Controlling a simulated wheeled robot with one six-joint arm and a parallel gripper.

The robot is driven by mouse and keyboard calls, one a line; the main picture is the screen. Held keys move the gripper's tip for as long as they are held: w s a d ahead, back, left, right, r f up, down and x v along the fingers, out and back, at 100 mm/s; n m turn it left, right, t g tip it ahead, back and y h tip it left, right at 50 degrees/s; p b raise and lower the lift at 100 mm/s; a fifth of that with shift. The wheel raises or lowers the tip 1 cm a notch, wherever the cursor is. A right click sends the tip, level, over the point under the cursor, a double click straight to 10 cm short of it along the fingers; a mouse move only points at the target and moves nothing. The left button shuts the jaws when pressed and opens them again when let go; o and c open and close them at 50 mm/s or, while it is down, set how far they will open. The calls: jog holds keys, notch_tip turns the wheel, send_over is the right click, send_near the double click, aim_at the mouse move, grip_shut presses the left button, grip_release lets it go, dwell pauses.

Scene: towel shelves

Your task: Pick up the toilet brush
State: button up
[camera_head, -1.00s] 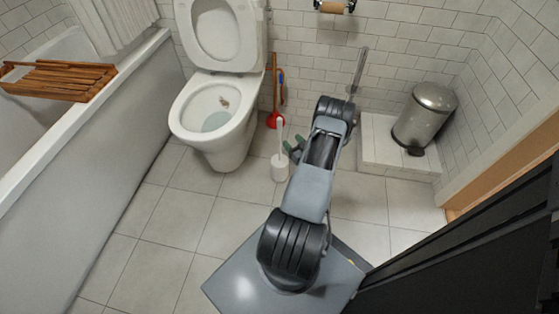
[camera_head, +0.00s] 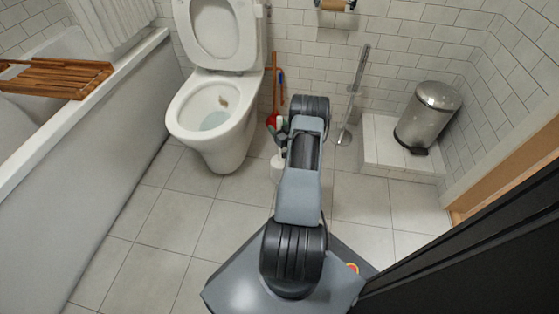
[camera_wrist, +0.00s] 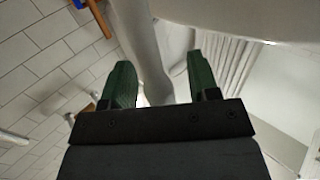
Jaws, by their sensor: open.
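The toilet brush stands on the floor to the right of the toilet. In the head view its white holder (camera_head: 277,170) shows beside my arm, and its handle is mostly hidden behind my gripper (camera_head: 283,137). In the wrist view my gripper (camera_wrist: 165,88) is open, with two green fingers apart. A pale upright shaft (camera_wrist: 147,45), apparently the brush handle, shows in the gap between the fingers. I cannot tell whether either finger touches it.
The toilet (camera_head: 218,125) stands close left of the brush. A plunger with a wooden handle (camera_head: 274,85) leans at the wall behind. A metal stand (camera_head: 355,95) is to the right, and a steel bin (camera_head: 428,115) sits on a tiled ledge. The bathtub (camera_head: 100,150) is far left.

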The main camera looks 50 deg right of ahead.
jog(key=shift+w, duration=0.25)
jog(key=c, duration=1)
jog(key=shift+r, duration=0.1)
